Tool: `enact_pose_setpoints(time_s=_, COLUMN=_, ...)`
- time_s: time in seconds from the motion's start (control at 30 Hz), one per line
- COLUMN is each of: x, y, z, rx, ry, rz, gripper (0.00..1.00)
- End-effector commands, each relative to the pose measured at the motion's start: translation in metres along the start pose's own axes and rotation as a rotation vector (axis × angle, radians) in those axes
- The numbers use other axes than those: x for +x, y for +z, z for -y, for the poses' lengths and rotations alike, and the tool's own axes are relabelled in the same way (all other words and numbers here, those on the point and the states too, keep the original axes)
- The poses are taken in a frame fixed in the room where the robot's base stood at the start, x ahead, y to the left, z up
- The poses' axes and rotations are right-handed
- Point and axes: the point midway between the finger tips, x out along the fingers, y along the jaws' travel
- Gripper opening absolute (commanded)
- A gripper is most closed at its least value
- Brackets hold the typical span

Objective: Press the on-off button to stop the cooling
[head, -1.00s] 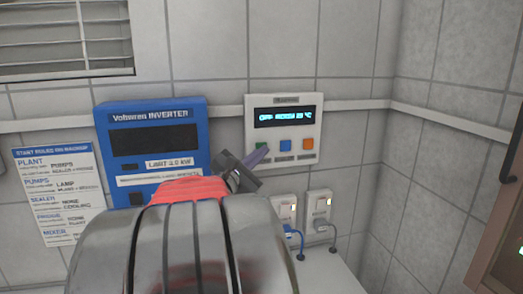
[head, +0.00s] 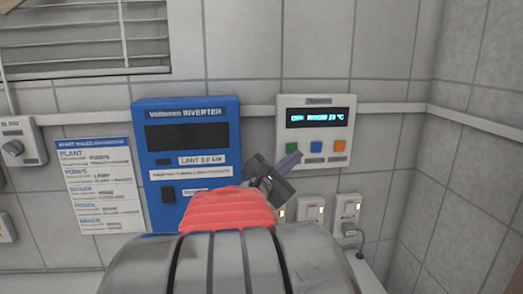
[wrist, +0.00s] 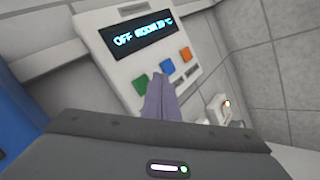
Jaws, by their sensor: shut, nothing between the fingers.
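A white control panel (head: 341,103) is on the tiled wall, right of centre in the head view. Its dark display (wrist: 140,33) reads "OFF" and a room temperature in the wrist view. Below the display are a green button (head: 292,148), a blue button (head: 316,146) and an orange button (head: 340,146). No button's lettering is legible, so I cannot tell which is the on-off one. My gripper (head: 297,157) is shut and empty, its fingertips just below the green and blue buttons in the picture. In the wrist view, my gripper (wrist: 161,80) points between them; contact cannot be told.
A blue inverter box (head: 222,130) hangs left of the panel, with a printed notice (head: 98,185) beside it. Wall sockets (head: 346,208) with a plug and cable are below the panel. The wall right of the panel is clear.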

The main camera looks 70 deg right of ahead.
Motion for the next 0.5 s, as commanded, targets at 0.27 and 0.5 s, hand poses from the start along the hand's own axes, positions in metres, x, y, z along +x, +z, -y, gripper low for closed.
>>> enact_pose_setpoints(time_s=0.27, x=-0.014, y=0.011, z=0.01, rx=0.001, ry=0.0, rz=0.001, gripper=0.0)
enact_pose_setpoints(time_s=0.5, x=-0.022, y=0.016, z=0.016, rx=0.0, ry=0.0, rz=0.0, gripper=0.0)
